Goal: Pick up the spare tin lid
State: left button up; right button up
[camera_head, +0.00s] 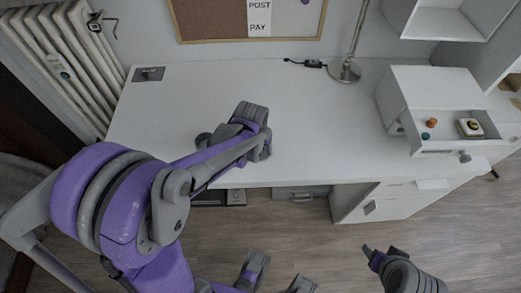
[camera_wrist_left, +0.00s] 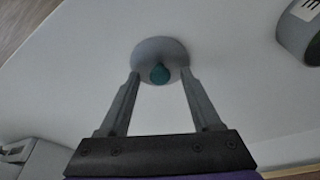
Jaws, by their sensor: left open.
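The lid (camera_wrist_left: 148,50), a round grey disc with a teal knob (camera_wrist_left: 160,73), lies on the white desk in the left wrist view. My left gripper (camera_wrist_left: 161,76) is open, with its fingertips at the near left and right sides of the lid and the knob between them. I cannot tell whether the fingers touch it. In the head view my left gripper (camera_head: 256,130) is low over the desk's front part, and I cannot make out the lid there. Parts of my right arm (camera_head: 405,275) show at the bottom; its jaw state is unclear.
In the head view, an open drawer (camera_head: 450,149) holds small items at the right. A lamp (camera_head: 346,71) stands at the back. The desk's middle (camera_head: 310,120) is clear.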

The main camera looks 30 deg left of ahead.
pick_arm(q)
grip_shut()
dwell(0.3)
jog(key=shift+r, duration=0.15)
